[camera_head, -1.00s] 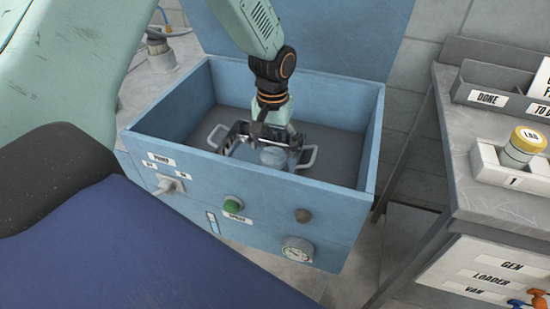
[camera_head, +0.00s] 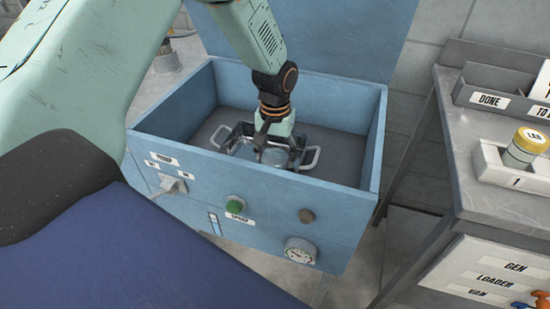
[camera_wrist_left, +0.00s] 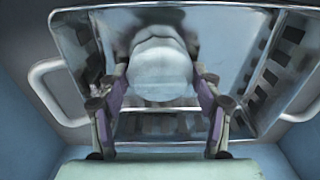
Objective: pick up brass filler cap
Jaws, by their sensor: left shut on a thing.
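My left gripper (camera_head: 276,148) reaches down into an open blue box. Its fingers are shut on a pale, rounded, grey-blue thing (camera_head: 275,157) inside a shiny metal basket (camera_head: 238,142). In the left wrist view the fingers (camera_wrist_left: 160,105) stand on either side of this thing (camera_wrist_left: 160,72), which is still within the basket (camera_wrist_left: 225,35). I see no brass colour on it, so I cannot tell whether it is the brass filler cap. Its underside is hidden. My right gripper is not in view.
The blue box (camera_head: 300,222) has high walls around the basket and a raised lid (camera_head: 320,35) behind. The basket has a side handle (camera_head: 311,158). A grey bench (camera_head: 485,205) on the right carries a yellow-capped jar (camera_head: 525,147) in a white holder.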

